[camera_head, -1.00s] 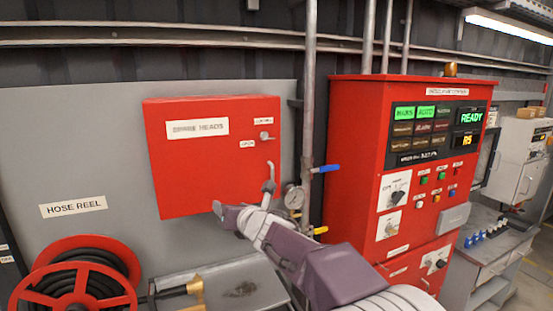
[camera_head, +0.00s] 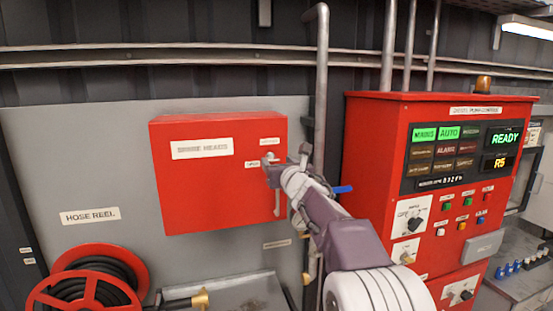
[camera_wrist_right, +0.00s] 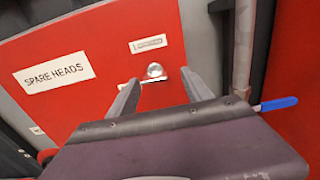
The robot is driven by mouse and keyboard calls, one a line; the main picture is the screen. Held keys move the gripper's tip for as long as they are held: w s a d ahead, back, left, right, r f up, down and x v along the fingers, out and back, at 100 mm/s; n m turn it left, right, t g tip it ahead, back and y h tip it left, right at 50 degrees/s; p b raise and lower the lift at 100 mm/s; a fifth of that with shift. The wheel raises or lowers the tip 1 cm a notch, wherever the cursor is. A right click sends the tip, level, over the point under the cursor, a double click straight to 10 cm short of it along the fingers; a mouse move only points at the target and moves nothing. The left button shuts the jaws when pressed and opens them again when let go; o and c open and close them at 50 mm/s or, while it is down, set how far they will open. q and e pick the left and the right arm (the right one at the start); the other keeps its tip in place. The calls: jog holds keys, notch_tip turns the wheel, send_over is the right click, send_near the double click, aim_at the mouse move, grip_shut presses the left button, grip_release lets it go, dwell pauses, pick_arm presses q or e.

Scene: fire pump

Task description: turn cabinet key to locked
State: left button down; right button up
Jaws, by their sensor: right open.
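The red "SPARE HEADS" cabinet (camera_head: 215,195) hangs on the grey panel in the head view, its door shut. In the right wrist view its key (camera_wrist_right: 155,71) is a small silvery piece on the door, below a white label (camera_wrist_right: 149,43). I cannot read which way the key is turned. My right gripper (camera_head: 283,165) is at the door's right side, over the lock area, and partly hides it in the head view. In the right wrist view the open fingers of the right gripper (camera_wrist_right: 159,77) stand on either side of the key, apart from it. My left gripper is out of view.
A vertical pipe with a blue lever (camera_head: 343,189) runs just right of the cabinet. The red pump control cabinet (camera_head: 375,135) stands further right. A hose reel (camera_head: 90,290) is at lower left. The cabinet's door handle (camera_head: 277,204) hangs below my right gripper.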

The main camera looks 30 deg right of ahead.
jog(key=shift+w+a+r, duration=0.1)
jog(key=shift+w+a, duration=0.15)
jog(key=shift+w, duration=0.25)
jog(key=shift+w+a, duration=0.2)
jog(key=shift+w, duration=0.3)
jog(key=shift+s+d, duration=0.2)
jog(key=shift+c, duration=0.4)
jog(key=shift+d, duration=0.1)
jog(key=c, duration=0.5)
grip_shut()
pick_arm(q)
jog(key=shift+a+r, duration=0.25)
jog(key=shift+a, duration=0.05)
